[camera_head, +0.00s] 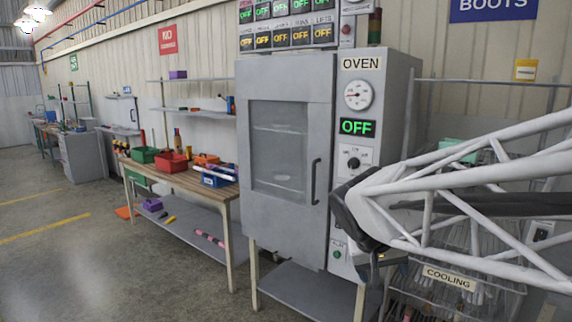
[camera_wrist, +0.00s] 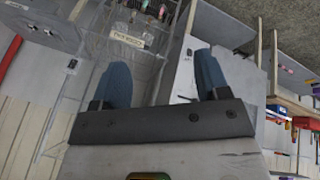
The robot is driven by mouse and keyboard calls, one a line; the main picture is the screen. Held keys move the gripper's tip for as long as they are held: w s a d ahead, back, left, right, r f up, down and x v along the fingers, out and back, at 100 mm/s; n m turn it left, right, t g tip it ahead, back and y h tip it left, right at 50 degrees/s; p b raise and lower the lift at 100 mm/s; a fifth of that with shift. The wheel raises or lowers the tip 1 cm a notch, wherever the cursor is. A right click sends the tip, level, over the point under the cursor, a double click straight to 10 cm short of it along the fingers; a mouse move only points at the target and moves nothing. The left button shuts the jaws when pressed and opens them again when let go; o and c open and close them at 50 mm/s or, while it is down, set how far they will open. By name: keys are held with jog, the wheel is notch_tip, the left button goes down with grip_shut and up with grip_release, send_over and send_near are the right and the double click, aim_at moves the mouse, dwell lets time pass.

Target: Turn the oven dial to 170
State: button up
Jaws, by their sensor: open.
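The grey oven (camera_head: 286,160) stands in the middle of the head view, with its windowed door shut. Its dial (camera_head: 353,162) is a small dark knob on a white plate, below a green "OFF" display (camera_head: 357,128) and a round gauge (camera_head: 358,95). The dial's numbers are too small to read. In the head view my arm's dark wrist end is below and right of the dial, in front of the oven's lower right; the fingers cannot be made out there. In the wrist view my gripper (camera_wrist: 163,78) has its two blue fingers wide apart, nothing between them. The dial is not identifiable there.
A wooden workbench (camera_head: 182,181) with coloured bins stands left of the oven. A rack labelled "COOLING" (camera_head: 449,278) is at the lower right, partly behind my arm; its label also shows in the wrist view (camera_wrist: 128,39). The floor at the left is clear.

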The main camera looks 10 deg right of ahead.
jog(key=w+d+r+m+t+h, duration=0.1)
jog(key=w+d+r+h, duration=0.15)
jog(key=w, duration=0.55)
jog(key=w+d+r+m+h, duration=0.1)
jog(key=w+d, duration=0.2)
jog(key=w, duration=0.5)
jog(key=m+t+h, duration=0.1)
jog(key=t+h, duration=0.4)
jog(key=t, duration=0.4)
send_near(351, 164)
jog(key=shift+x, duration=1.15)
jog(key=shift+d+r, duration=0.15)
jog(key=shift+x, duration=3.75)
jog(key=c, duration=0.9)
